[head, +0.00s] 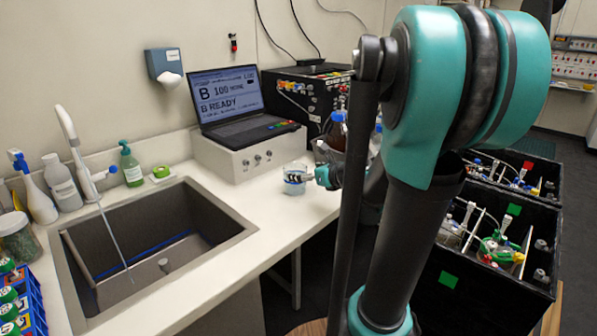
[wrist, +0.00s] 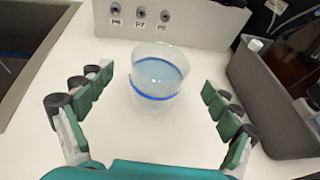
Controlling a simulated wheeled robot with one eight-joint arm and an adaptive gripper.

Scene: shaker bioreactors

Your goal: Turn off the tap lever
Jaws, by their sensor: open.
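The tap (head: 76,158) stands at the sink's back left, a pale upright spout. A small lever with a blue part (head: 104,174) sticks out at its right side. A thin stream of water (head: 112,236) runs from the tap down into the sink (head: 215,196). My gripper (head: 307,179) is far to the right of the tap, over the counter by a clear beaker (head: 293,184). In the wrist view my gripper (wrist: 157,82) is open, its fingers on either side of the beaker (wrist: 154,104) with gaps both sides. The beaker holds bluish liquid. The tap is outside the wrist view.
A laptop (head: 228,98) sits on a white box (head: 235,158) behind the beaker. Soap (head: 131,168) and spray bottles (head: 36,195) stand behind the sink. A grey bin (wrist: 270,100) is right of the beaker. Counter between sink and beaker is clear.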

